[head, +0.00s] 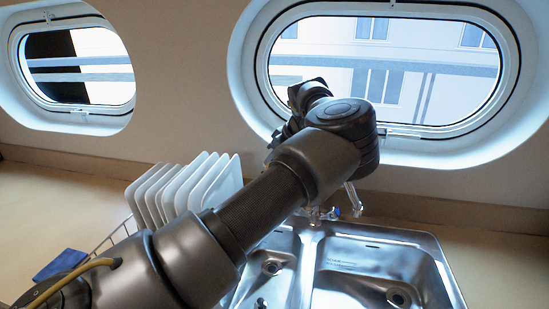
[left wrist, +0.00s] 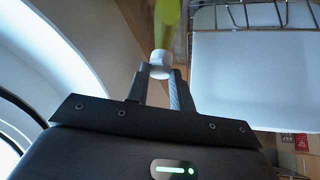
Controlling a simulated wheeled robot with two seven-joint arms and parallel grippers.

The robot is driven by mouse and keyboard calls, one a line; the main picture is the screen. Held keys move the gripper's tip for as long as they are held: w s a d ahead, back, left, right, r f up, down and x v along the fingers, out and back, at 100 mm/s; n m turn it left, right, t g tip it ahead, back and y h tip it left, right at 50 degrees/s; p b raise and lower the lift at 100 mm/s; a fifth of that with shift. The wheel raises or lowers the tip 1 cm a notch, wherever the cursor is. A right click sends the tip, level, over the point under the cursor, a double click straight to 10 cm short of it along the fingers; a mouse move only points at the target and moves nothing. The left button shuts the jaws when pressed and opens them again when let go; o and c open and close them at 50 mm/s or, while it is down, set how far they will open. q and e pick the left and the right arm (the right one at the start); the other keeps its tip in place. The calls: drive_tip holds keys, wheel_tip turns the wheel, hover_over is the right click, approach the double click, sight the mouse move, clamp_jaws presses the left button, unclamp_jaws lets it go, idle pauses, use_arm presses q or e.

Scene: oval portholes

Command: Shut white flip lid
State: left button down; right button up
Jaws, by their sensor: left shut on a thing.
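The white flip lid (left wrist: 160,60) shows in the left wrist view as a small white cap between my fingertips. Beyond it is a yellow-green thing (left wrist: 167,14), perhaps the bottle it belongs to, cut off by the top edge. My left gripper (left wrist: 160,74) is shut on the white lid, with one dark finger on each side. I cannot tell the lid's hinge or how far it is closed. In the head view my left arm reaches across the sink towards the right window, and its fingers and the lid are hidden. My right gripper is not in view.
A steel double sink (head: 385,262) with a tap (head: 354,198) lies below my arm. A rack of white plates (head: 185,187) stands left of it, with a blue cloth (head: 60,265) nearby. Oval windows line the wall. The counter right of the sink looks clear.

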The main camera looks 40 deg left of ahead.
use_arm(q)
drive_tip(key=c, duration=1.5)
unclamp_jaws()
drive_tip(key=shift+f, duration=0.25)
drive_tip(key=o, duration=0.3)
drive_tip(key=shift+w, duration=0.1)
drive_tip(key=shift+r, duration=0.1)
drive_tip(key=shift+d+r, duration=0.25)
drive_tip(key=shift+r, duration=0.1)
drive_tip(key=b+v, duration=0.1)
drive_tip(key=v, duration=0.8)
drive_tip(key=shift+d+r+b, duration=0.2)
drive_tip(key=shift+r+b, duration=0.1)
drive_tip(key=shift+r, duration=0.05)
